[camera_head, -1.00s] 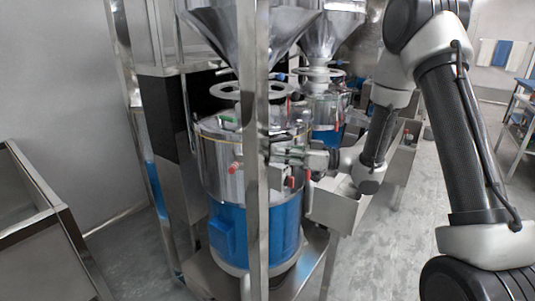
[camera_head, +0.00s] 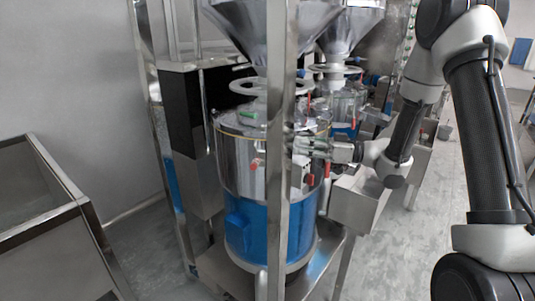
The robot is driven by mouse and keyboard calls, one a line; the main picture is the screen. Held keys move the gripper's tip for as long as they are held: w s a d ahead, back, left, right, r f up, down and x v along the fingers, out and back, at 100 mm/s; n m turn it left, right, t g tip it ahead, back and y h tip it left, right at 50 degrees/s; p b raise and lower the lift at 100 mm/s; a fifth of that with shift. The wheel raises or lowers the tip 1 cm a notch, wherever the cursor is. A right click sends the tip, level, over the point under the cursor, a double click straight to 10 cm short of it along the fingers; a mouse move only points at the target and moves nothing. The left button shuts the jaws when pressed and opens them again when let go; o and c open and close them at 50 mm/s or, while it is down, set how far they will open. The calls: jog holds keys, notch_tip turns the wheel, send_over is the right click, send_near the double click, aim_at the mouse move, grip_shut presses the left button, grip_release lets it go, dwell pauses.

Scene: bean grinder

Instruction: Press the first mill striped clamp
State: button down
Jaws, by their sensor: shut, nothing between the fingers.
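The first mill (camera_head: 236,180) is the nearer steel drum with a blue lower body, upright behind a steel post. Red-handled clamps (camera_head: 254,164) show around its upper drum; another red one (camera_head: 327,168) is at its right side. I cannot tell which clamp is striped. My gripper (camera_head: 296,146) reaches in from the right at the drum's upper right side, just right of the post. Its fingers look closed and empty. They overlap the drum and clamp hardware in the picture; whether they touch is unclear.
The steel post (camera_head: 279,200) stands in front of the mill, close to my fingertips. A steel chute box (camera_head: 355,203) is below my wrist. A second mill (camera_head: 345,108) stands behind. A steel bin (camera_head: 40,215) is at left. Floor at right is clear.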

send_near(255, 149)
jog(key=w+a+r, duration=0.1)
jog(key=a+r, duration=0.2)
jog(key=a, duration=0.3)
jog(key=f, duration=0.2)
jog(key=shift+a+f, duration=0.2)
jog(key=shift+f, duration=0.1)
jog(key=shift+a+f, duration=0.25)
jog(key=shift+f, duration=0.35)
jog(key=shift+s+f, duration=0.45)
jog(key=shift+f, duration=0.05)
jog(key=shift+a+r, duration=0.1)
